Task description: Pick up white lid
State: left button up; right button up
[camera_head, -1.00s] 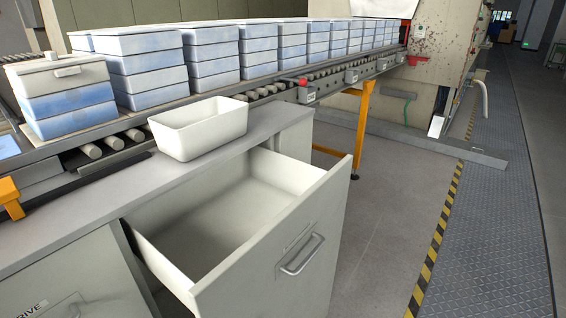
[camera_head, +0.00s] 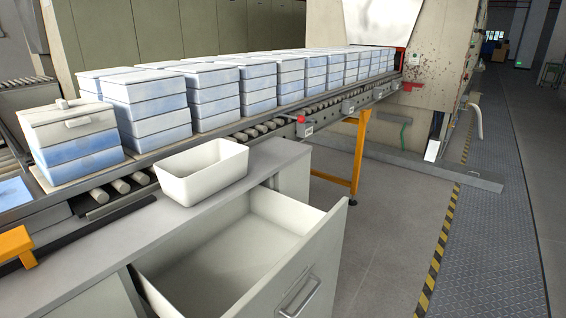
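A white lid (camera_head: 67,110) with small raised grips lies on top of the nearest stack of blue-stained white boxes (camera_head: 82,150). The stack stands at the left on the roller conveyor. The other stacks (camera_head: 150,100) behind it also have flat white tops. Neither of my grippers is in view.
A white open bin (camera_head: 203,172) sits on the grey cabinet top (camera_head: 110,232), in front of the conveyor (camera_head: 115,187). An open, empty-looking drawer (camera_head: 235,250) sticks out at the front. An orange post (camera_head: 358,150) supports the conveyor. The floor at the right is clear.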

aim_at(62, 110)
jog(key=u, duration=1.25)
jog(key=i+j+z, duration=0.1)
jog(key=j, duration=0.25)
jog(key=i+j, duration=0.15)
jog(key=j, duration=0.25)
jog(key=i+j+z, duration=0.15)
jog(key=j, duration=0.6)
jog(key=i+z, duration=0.05)
